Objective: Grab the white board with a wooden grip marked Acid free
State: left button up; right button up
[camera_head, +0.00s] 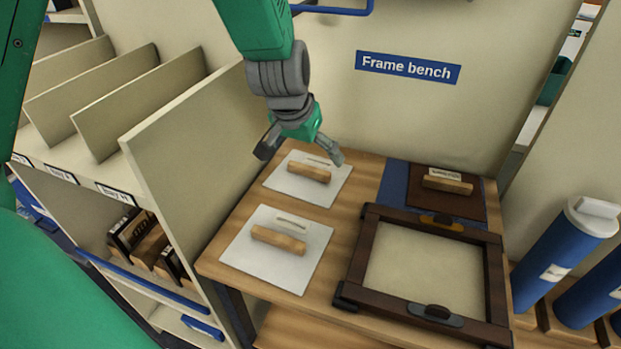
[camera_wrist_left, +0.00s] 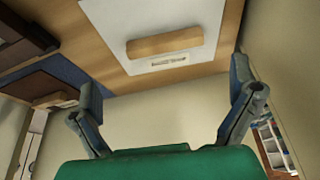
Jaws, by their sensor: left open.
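Two white boards with wooden grips lie flat on the wooden bench. The far white board (camera_head: 331,194) has its wooden grip (camera_head: 309,172) across the middle, with a small label behind it. The near white board (camera_head: 255,279) has a similar grip (camera_head: 278,240) and label. I cannot read either label. My left gripper (camera_head: 300,158) is open and empty above the far board, fingers spread to either side of its grip and apart from it. In the left wrist view, a white board (camera_wrist_left: 190,50) with its grip (camera_wrist_left: 165,41) shows ahead of the open fingers. My right gripper is not in view.
A dark wooden frame (camera_head: 357,255) lies at the bench's right, before a brown board with a grip (camera_head: 447,184). A tall cream divider (camera_head: 185,150) borders the bench's left. Blue tubes (camera_head: 555,250) stand right. A wall with a "Frame bench" sign (camera_head: 407,67) stands behind.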

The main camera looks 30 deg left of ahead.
aim_at(308, 168)
pick_arm(q)
jog(key=shift+x, duration=0.75)
jog(key=shift+a+f, duration=0.35)
jog(key=shift+f, duration=0.1)
jog(key=b+x, duration=0.1)
jog(key=x, duration=0.2)
jog(key=shift+f+b, duration=0.35)
jog(key=shift+f, duration=0.05)
jog(key=shift+w+f, duration=0.3)
jog(key=shift+f, duration=0.1)
jog(key=shift+r, duration=0.1)
jog(key=shift+a, duration=0.1)
jog(key=c, duration=1)
